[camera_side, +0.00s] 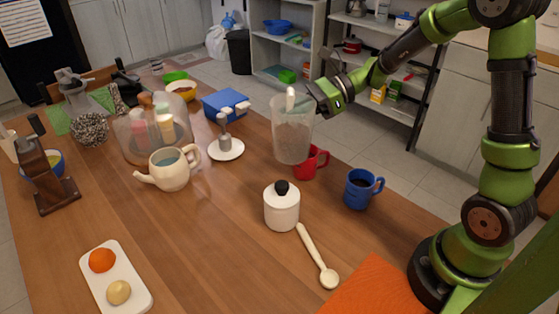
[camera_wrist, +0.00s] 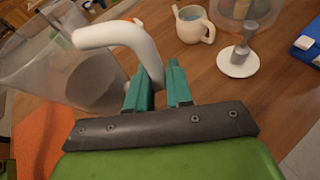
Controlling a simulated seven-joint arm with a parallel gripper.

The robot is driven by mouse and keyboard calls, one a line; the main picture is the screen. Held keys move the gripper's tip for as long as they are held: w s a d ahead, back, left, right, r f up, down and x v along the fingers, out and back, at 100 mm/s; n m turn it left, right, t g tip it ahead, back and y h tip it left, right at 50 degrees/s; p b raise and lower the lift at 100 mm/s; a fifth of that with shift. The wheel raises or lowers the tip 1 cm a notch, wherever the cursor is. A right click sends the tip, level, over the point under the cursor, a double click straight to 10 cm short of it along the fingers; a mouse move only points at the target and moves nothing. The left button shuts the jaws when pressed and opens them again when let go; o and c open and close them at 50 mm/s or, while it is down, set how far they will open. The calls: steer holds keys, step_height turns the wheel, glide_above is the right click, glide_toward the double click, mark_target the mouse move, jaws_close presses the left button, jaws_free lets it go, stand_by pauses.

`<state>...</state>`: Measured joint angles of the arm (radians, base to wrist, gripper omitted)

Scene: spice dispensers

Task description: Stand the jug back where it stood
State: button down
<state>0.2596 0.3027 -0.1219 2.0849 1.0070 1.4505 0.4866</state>
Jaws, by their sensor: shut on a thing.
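The clear jug (camera_side: 293,140) has a white handle (camera_side: 290,99) and a greyish content low inside. It is upright in the side view, and its lower part overlaps the red mug (camera_side: 314,162). I cannot tell whether its base touches the table. My gripper (camera_side: 317,98) is shut on the jug's handle near the top. In the wrist view the jug (camera_wrist: 45,65) is at the left, and its curved white handle (camera_wrist: 115,36) runs down between the teal fingers of my gripper (camera_wrist: 158,88).
A white round base with a grey post (camera_side: 226,150) stands left of the jug. A cream teapot (camera_side: 170,170), a lidded white pot (camera_side: 282,207), a blue mug (camera_side: 360,190) and a white spoon (camera_side: 318,258) stand or lie nearby. Bare wood (camera_side: 215,230) lies front left.

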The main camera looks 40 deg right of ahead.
steer(key=w+a+f+n+g+y, duration=0.1)
steer(key=w+a+f+g, duration=0.1)
steer(key=w+a+f, duration=0.3)
steer(key=w+a+n+g, duration=0.1)
steer(key=w+a+n, duration=0.15)
steer(key=a, duration=0.55)
steer(key=w+a+f+n+g+y, duration=0.1)
steer(key=w+a+f+g, duration=0.15)
steer(key=w+a, duration=0.3)
steer(key=shift+m+t, duration=0.25)
steer(key=shift+t, duration=0.2)
steer(key=f, duration=0.9)
steer(key=shift+s+a+f, duration=0.2)
steer(key=shift+f, duration=0.2)
steer(key=shift+f, duration=0.1)
steer(key=c, duration=1)
jaws_free()
steer(key=shift+f, duration=0.1)
